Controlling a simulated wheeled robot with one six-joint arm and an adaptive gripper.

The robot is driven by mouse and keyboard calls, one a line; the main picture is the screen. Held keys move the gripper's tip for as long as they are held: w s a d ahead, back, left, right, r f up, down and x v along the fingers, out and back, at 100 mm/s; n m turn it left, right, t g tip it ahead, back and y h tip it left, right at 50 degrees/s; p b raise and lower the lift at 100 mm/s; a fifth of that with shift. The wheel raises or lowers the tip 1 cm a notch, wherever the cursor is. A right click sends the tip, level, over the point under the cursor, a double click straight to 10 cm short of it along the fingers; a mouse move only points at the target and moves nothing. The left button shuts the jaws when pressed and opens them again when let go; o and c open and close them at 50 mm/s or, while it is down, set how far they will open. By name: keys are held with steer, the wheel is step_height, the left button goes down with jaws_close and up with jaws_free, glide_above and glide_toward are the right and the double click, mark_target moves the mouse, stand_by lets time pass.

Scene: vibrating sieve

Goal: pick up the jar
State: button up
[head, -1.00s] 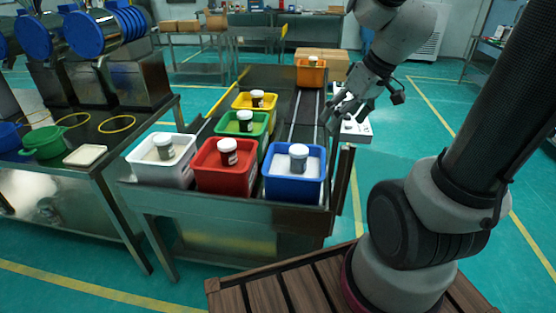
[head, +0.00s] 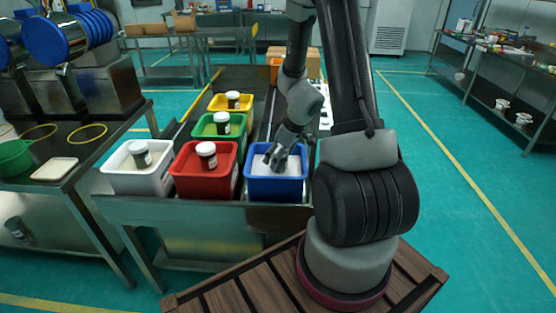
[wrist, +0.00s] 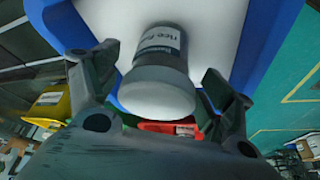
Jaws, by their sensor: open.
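The jar (wrist: 160,65) has a dark body with a printed pale label and a grey-white lid. In the wrist view it lies between my gripper's two spread fingers, over the white contents of the blue bin (wrist: 55,20). My gripper (head: 274,158) is open and reaches down into the blue bin (head: 275,188) in the head view, where it hides the jar. In the wrist view a small gap shows between the jar and each finger; I cannot tell any contact.
Similar jars stand in the white bin (head: 137,181), red bin (head: 203,183), green bin (head: 207,141) and yellow bin (head: 222,106). The red bin is close at the blue bin's left. Open floor lies to the right.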

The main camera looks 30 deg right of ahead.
steer(key=x, duration=0.2)
steer(key=shift+w+a+f, duration=0.1)
steer(key=shift+w+f, duration=0.1)
steer(key=shift+f, duration=0.15)
steer(key=c, duration=1.1)
steer(key=shift+c, duration=0.2)
